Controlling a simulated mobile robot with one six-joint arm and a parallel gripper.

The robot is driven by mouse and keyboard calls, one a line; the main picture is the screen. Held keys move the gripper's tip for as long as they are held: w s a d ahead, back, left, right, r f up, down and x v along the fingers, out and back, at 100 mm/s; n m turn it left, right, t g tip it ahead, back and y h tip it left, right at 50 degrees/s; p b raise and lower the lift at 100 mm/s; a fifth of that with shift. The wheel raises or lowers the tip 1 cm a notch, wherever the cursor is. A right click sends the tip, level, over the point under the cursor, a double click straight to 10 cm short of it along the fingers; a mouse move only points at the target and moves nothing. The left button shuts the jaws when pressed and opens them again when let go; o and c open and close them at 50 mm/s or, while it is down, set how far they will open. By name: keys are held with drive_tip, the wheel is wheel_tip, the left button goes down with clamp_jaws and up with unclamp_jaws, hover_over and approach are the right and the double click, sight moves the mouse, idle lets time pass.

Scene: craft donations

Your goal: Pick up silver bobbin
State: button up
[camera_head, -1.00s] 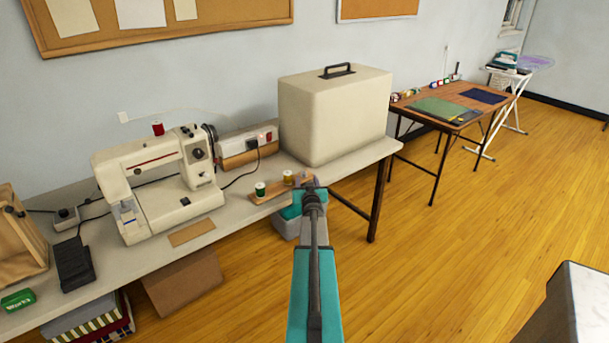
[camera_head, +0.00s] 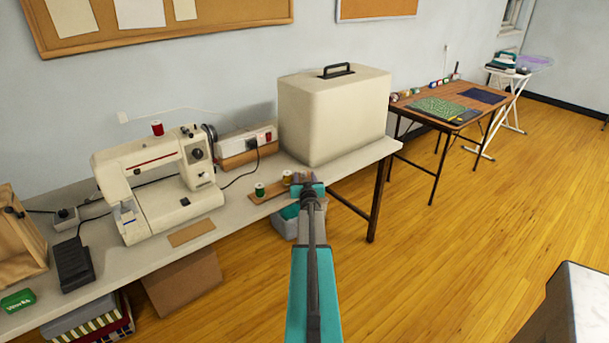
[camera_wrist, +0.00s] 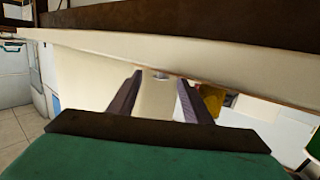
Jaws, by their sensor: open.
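My gripper (camera_head: 313,188) is at the right end of a wooden spool board (camera_head: 262,198) on the long table. In the wrist view my gripper (camera_wrist: 160,80) has its two dark fingers apart. A small greyish piece (camera_wrist: 161,75) shows between the fingertips; it may be the silver bobbin, but it is too small to be sure. No bobbin is discernible in the head view, where my gripper covers that end of the board. A green spool (camera_head: 260,190) and a yellow spool (camera_head: 287,178) stand on the board, left of my gripper. The yellow spool (camera_wrist: 211,99) also shows right of the fingers.
A large cream case (camera_head: 335,115) stands just behind my gripper. A sewing machine (camera_head: 160,185) and a white-and-brown box (camera_head: 245,145) are to the left. A bin (camera_head: 284,227) sits below the table edge.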

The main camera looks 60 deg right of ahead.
drive_tip(key=shift+x, duration=0.9)
drive_tip(key=c, duration=1.1)
